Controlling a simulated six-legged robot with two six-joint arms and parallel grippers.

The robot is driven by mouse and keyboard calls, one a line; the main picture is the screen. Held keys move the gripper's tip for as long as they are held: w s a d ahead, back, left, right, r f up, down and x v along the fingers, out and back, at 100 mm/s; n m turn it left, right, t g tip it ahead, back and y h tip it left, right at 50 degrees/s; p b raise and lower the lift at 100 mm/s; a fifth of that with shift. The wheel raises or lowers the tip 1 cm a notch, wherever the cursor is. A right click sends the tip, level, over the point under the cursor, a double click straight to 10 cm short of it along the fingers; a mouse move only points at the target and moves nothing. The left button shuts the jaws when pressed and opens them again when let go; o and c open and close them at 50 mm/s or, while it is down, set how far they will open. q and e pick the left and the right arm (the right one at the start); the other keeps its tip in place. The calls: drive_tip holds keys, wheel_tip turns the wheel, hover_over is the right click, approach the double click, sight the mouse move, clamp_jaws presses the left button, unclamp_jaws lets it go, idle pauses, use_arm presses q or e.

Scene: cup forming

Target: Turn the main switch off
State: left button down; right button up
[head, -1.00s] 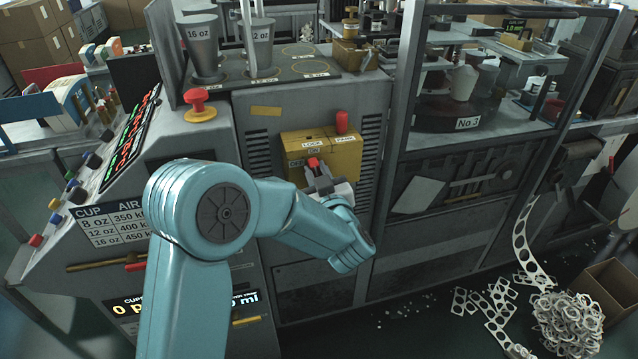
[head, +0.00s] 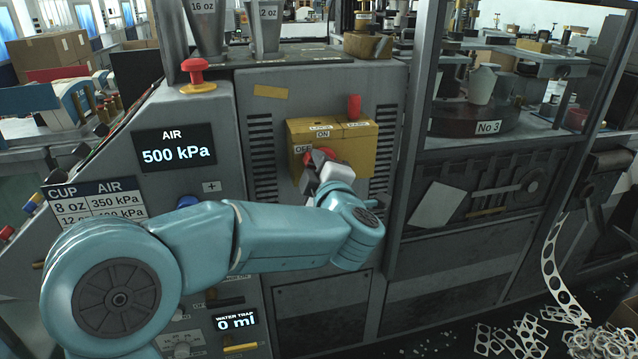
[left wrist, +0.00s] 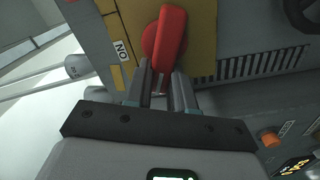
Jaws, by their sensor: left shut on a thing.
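The main switch is a red handle (head: 318,157) on a yellow box (head: 362,142) on the machine's front. An ON label (head: 323,134) sits above the handle and an OFF label (head: 302,149) to its left. My left gripper (head: 322,172) is at the handle, shut on its near end. In the left wrist view the fingertips (left wrist: 160,85) close on the lower end of the red handle (left wrist: 168,38). My right gripper is not in view.
A red mushroom button (head: 196,75) is at upper left. The AIR display (head: 175,147) reads 500 kPa and the water trap display (head: 235,320) 0 ml. A grey frame post (head: 415,120) stands right of the box.

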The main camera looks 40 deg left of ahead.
use_arm(q)
drive_tip(key=shift+f+n+b, duration=0.25)
drive_tip(key=shift+n+b, duration=0.95)
drive_tip(key=shift+b, duration=0.1)
drive_tip(key=shift+f+n+b, duration=0.25)
drive_tip(key=shift+n+b, duration=0.95)
drive_tip(key=shift+b, duration=0.1)
drive_tip(key=shift+r, duration=0.1)
drive_tip(key=c, duration=1)
unclamp_jaws()
drive_tip(key=shift+w, duration=0.1)
drive_tip(key=shift+o, duration=0.2)
drive_tip(key=shift+s, duration=0.2)
drive_tip(key=v, duration=1.6)
drive_tip(key=shift+p, duration=0.3)
